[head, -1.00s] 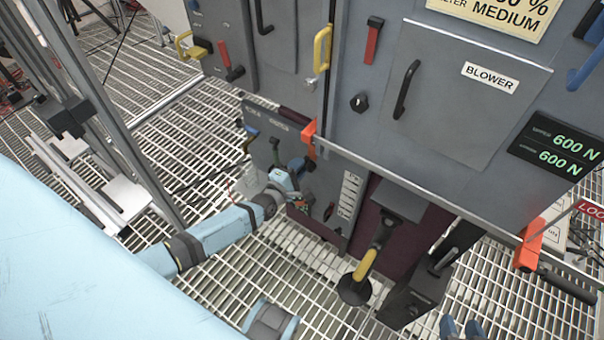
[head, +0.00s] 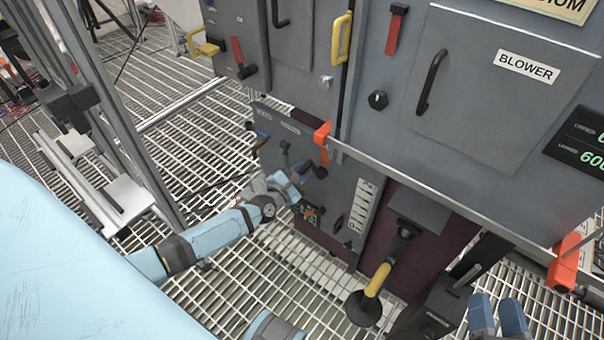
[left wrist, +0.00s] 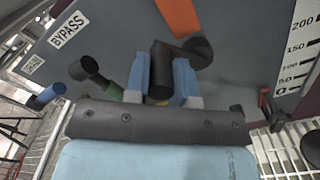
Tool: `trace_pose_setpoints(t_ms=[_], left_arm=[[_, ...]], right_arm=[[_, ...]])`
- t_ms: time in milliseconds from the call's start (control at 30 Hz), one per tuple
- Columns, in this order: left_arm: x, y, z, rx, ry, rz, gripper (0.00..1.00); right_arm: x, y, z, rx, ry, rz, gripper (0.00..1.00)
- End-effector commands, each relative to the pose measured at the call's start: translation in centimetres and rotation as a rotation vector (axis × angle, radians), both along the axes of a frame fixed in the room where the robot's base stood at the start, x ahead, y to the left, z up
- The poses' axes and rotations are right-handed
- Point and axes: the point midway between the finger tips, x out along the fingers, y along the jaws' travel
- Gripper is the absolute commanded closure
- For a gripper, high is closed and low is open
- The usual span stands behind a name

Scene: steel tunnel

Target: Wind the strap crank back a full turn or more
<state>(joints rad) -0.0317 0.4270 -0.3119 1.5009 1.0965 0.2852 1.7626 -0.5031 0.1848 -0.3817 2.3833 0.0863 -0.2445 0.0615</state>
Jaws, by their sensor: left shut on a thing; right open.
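The strap crank is a black arm with a round black grip (left wrist: 161,72) on a grey panel, below an orange strip (left wrist: 180,17). My left gripper (left wrist: 162,82) is shut on the grip, one blue finger on each side in the left wrist view. The crank arm runs from the grip to a hub at upper right. In the head view my left gripper (head: 300,176) reaches the crank (head: 320,171) from the left, and its fingers partly hide it. My right gripper (head: 498,317) is open and empty at the bottom right.
A blue-ended lever and a green-ended lever (left wrist: 110,92) stand close left of my left gripper, near the BYPASS label (left wrist: 67,29). A scale (left wrist: 299,50) is at right. A yellow-banded black lever (head: 376,281) stands lower right. Open grating (head: 265,265) lies below.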

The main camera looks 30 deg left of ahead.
Motion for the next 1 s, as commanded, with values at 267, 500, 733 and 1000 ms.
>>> trace_pose_setpoints(t_ms=[267,500,733,1000], left_arm=[[0.0,0.1,0.0,-0.008,0.000,0.001,1.00],[0.0,0.1,0.0,-0.007,0.000,0.001,0.61],[0.0,0.1,0.0,-0.007,0.000,0.001,0.52],[-1.8,0.2,0.0,-0.006,0.003,0.001,0.52]], right_arm=[[0.0,0.1,0.2,0.005,-0.009,0.002,0.57],[0.0,0.0,0.2,0.004,-0.010,0.002,0.57],[0.0,0.1,0.2,0.004,-0.009,0.002,0.57],[0.1,0.0,0.3,-0.007,0.002,0.001,0.57]])
